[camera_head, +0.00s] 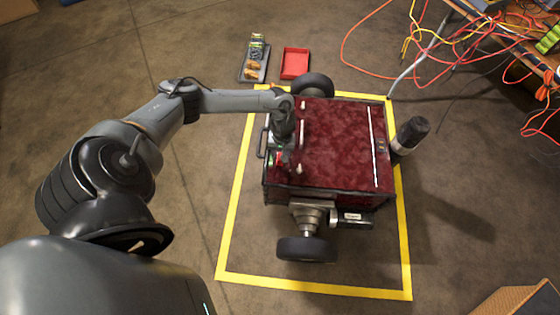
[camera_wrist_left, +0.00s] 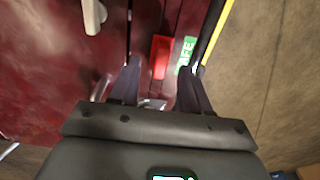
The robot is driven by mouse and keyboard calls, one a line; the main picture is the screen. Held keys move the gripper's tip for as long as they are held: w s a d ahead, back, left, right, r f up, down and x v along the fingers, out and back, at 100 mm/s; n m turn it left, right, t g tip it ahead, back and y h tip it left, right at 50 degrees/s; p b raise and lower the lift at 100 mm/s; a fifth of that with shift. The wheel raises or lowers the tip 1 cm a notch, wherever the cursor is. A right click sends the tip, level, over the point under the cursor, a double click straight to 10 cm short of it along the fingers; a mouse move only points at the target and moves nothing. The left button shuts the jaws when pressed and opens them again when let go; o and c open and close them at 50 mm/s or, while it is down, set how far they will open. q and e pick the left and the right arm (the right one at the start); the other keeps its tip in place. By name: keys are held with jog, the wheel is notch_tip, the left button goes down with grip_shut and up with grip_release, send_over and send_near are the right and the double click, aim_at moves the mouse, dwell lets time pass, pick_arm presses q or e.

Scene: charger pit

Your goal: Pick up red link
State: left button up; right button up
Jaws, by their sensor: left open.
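The red link (camera_wrist_left: 160,57) shows in the left wrist view as a small red block on the edge of the dark red vehicle, beside a green label reading SAFE. In the head view a small red patch (camera_head: 280,158) shows at the vehicle's left edge, partly hidden by my gripper. My left gripper (camera_wrist_left: 160,74) is open and empty, its two fingers on either side of the line to the red link. I cannot tell whether they touch it. In the head view the left gripper (camera_head: 283,146) points down over the vehicle's left edge. My right gripper is not in view.
The wheeled vehicle (camera_head: 335,140) stands inside a yellow floor outline (camera_head: 315,289). A red tray (camera_head: 295,63) and a dark tray (camera_head: 247,75) with small items lie behind it. A dark cylinder (camera_head: 411,133) is at its right. Tangled cables (camera_head: 440,45) lie at upper right.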

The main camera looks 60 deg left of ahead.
pick_arm(q)
jog(key=f+b, duration=0.2)
jog(key=f, duration=0.1)
jog(key=shift+s+f, duration=0.1)
jog(key=shift+s, duration=0.1)
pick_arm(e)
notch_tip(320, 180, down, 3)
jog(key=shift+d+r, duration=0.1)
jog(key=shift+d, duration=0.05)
pick_arm(q)
grip_shut()
jog(key=shift+r, duration=0.2)
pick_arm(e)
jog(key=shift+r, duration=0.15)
